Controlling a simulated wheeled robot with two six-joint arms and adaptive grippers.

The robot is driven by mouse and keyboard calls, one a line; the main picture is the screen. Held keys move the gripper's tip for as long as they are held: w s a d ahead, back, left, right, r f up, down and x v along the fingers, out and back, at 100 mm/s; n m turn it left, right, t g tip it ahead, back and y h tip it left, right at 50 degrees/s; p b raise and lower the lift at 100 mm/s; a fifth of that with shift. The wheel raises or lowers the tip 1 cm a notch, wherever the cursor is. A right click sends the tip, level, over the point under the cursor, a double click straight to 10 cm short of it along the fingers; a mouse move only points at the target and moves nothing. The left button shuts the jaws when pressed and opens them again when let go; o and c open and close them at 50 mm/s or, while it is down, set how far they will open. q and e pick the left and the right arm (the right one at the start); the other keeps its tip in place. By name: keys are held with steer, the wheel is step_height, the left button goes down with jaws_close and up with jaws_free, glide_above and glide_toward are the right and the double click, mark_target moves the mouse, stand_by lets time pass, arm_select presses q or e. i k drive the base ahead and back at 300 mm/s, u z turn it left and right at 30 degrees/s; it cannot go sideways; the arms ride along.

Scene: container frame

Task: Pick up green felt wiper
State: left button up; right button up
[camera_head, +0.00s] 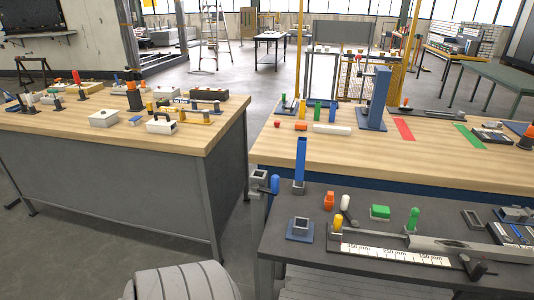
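A small green block with a pale base (380,212), which looks like the green felt wiper, lies on the dark grey bench top (340,262) at the right front. It lies flat, just behind the measuring rail and left of a green upright peg. Neither of my grippers is in view, so their states do not show. Nothing is touching the green block.
Near it stand a white peg (345,202), an orange peg (329,201), a yellow peg (338,223) and a green peg (413,219). A metal rail with a millimetre scale (395,255) runs in front. A tall blue post (300,162) stands at the back left.

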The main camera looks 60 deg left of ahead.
mark_target(379, 212)
steer(key=u, duration=1.5)
steer(key=i, duration=0.1)
